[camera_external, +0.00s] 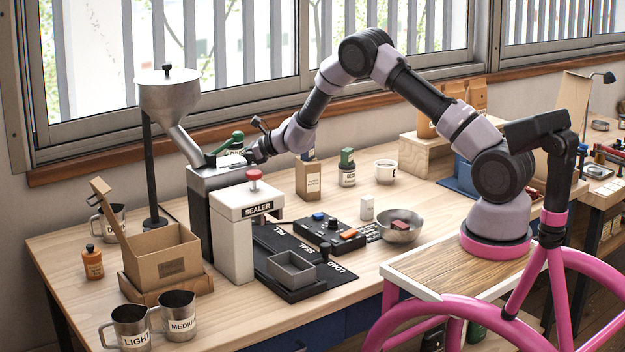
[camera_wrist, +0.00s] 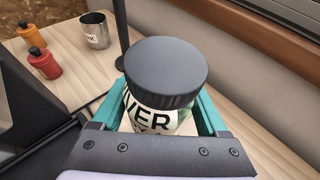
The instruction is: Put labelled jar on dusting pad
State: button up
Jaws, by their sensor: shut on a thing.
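My gripper (camera_external: 228,150) is behind the sealer in the outside view, its green fingers partly hidden there. In the wrist view my gripper (camera_wrist: 162,112) is shut on the labelled jar (camera_wrist: 150,122). The jar has a wide black lid and a white label with dark letters, "VER" readable. It stands between the two teal fingers, its lower part hidden by the gripper's plate. In the outside view the jar is mostly hidden. I cannot make out a dusting pad in either view.
The white sealer (camera_external: 232,215) and the steel hopper (camera_external: 168,95) stand close to my gripper. A cardboard box (camera_external: 165,262), a bowl (camera_external: 400,232) and a green-lidded jar (camera_external: 347,170) are on the table. A steel mug (camera_wrist: 95,32) and an orange bottle (camera_wrist: 44,63) show in the wrist view.

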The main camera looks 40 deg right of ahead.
notch_tip(320, 180, down, 10)
jog(key=shift+d+f, duration=0.1)
dwell(0.4)
jog(key=shift+f, duration=0.1)
jog(key=o, duration=1.5)
